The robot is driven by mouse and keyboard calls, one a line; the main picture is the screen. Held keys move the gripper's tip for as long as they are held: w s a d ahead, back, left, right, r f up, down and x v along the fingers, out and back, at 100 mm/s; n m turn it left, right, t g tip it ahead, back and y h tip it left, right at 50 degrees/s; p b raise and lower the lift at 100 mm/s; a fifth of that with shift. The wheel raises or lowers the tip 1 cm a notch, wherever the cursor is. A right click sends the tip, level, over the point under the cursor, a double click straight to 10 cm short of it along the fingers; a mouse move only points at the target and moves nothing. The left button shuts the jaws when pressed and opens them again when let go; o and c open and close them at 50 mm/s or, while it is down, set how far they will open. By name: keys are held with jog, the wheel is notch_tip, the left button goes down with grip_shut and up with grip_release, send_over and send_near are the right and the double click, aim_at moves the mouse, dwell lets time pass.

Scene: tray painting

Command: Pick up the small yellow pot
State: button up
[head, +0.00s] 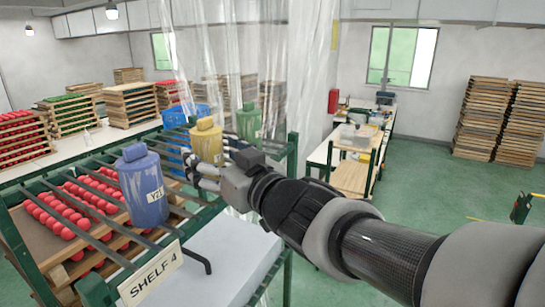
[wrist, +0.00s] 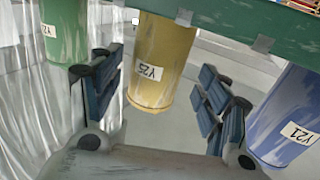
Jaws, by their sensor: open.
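The small yellow pot (head: 207,138) stands upright on the shelf rack, between a blue pot (head: 143,190) and a green pot (head: 248,122). In the wrist view, the yellow pot (wrist: 162,58) shows between the two spread fingers of my gripper (wrist: 160,80), with a white label facing me. My gripper (head: 205,172) is open and empty, at the lower front of the yellow pot in the head view. I see gaps between the pot and both fingers in the wrist view. The gripper and wrist hide part of the pot's lower side in the head view.
In the wrist view, the blue pot (wrist: 285,120) is close beside the right finger, and the green pot (wrist: 64,30) is left of the other finger. Red balls (head: 85,205) lie on trays in the rack. A clear plastic curtain (head: 300,70) hangs behind.

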aim_at(214, 154)
jog(key=x, duration=0.4)
jog(key=shift+w+f, duration=0.1)
jog(key=shift+w, duration=0.1)
jog(key=shift+s+d, duration=0.15)
jog(key=shift+c, duration=0.5)
jog(key=c, duration=0.8)
